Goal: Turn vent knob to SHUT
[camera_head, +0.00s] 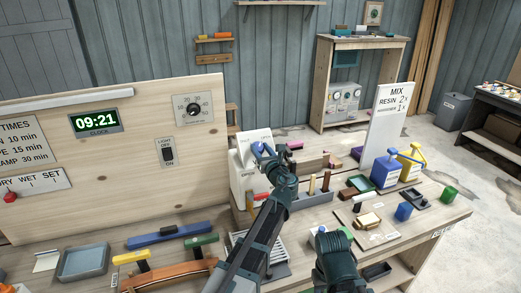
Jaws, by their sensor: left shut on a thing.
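The vent knob (257,149) looks blue and sits on the front of a white box at the middle of the head view. My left gripper (263,153) reaches up to it from below and is shut on it. The gripper and wrist hide much of the knob, so its pointer direction cannot be read. The white box (243,184) has small lettering near the knob that is too small to read surely. My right gripper (329,240) is low at the centre right, away from the knob, and its jaws cannot be made out.
A wooden panel (120,165) with clock, dial and lamp switch stands left. A white mix sign (388,125), a blue-purple jug (386,171) and a yellow-topped jug (411,161) stand right. Several tools and blocks crowd the bench around my arms.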

